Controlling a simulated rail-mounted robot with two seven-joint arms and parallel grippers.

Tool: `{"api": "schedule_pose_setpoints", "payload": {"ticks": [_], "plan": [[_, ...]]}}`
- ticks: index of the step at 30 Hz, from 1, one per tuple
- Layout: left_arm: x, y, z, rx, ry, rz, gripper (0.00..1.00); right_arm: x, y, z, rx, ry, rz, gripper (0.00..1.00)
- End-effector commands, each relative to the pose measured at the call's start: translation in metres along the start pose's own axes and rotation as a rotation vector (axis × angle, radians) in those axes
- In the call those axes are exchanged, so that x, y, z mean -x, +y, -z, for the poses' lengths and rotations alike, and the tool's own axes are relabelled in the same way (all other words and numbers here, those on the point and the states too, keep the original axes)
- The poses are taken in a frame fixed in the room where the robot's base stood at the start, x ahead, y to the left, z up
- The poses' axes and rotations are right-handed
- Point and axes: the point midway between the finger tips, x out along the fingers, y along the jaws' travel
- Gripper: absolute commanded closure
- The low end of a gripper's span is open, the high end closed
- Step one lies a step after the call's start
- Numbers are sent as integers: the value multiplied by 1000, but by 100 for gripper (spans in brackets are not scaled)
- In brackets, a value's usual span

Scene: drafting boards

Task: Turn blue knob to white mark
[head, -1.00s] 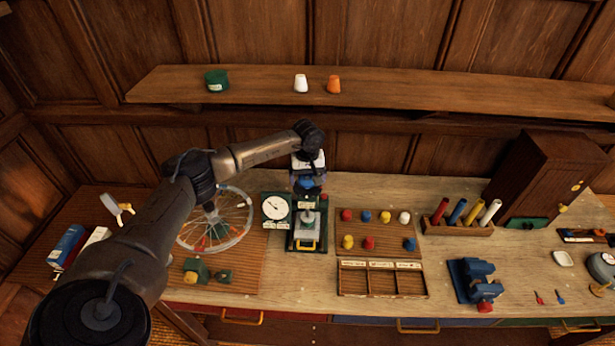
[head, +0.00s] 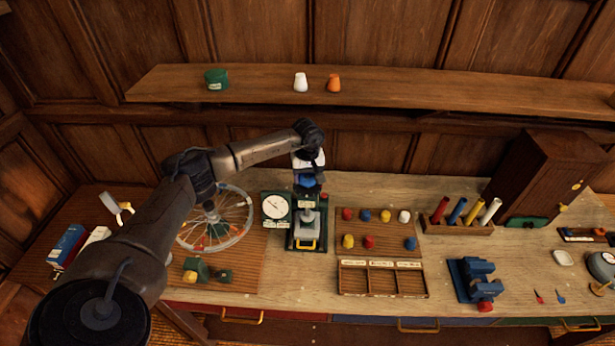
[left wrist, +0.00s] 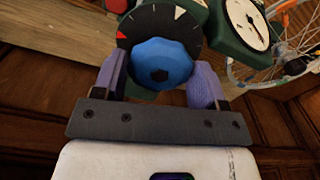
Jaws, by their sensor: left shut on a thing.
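The blue knob (left wrist: 160,62) sits in front of a round black dial plate (left wrist: 192,38) in the left wrist view. The dial carries a white mark (left wrist: 180,14) at its upper right, a red mark (left wrist: 121,37) at its left, and thin pale ticks between. My left gripper (left wrist: 159,78) is shut on the knob, with one finger on each side. No pointer line on the knob is clear to me. In the head view my left gripper (head: 308,178) hangs over the green press-like stand (head: 307,228) and partly hides the knob. My right gripper is not in view.
A white-faced gauge (head: 276,206) stands close left of the stand, with a spoked wheel (head: 236,232) beyond it. Several coloured pegs sit on a board (head: 378,218) to the right, behind a sorting tray (head: 382,293). A shelf (head: 430,88) runs above.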

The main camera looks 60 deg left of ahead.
Motion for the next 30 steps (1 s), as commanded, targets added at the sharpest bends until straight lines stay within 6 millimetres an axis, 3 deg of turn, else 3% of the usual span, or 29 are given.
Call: {"api": "schedule_pose_setpoints", "payload": {"ticks": [30], "plan": [[0, 1, 1, 924, 0, -1, 58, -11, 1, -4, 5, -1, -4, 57]]}}
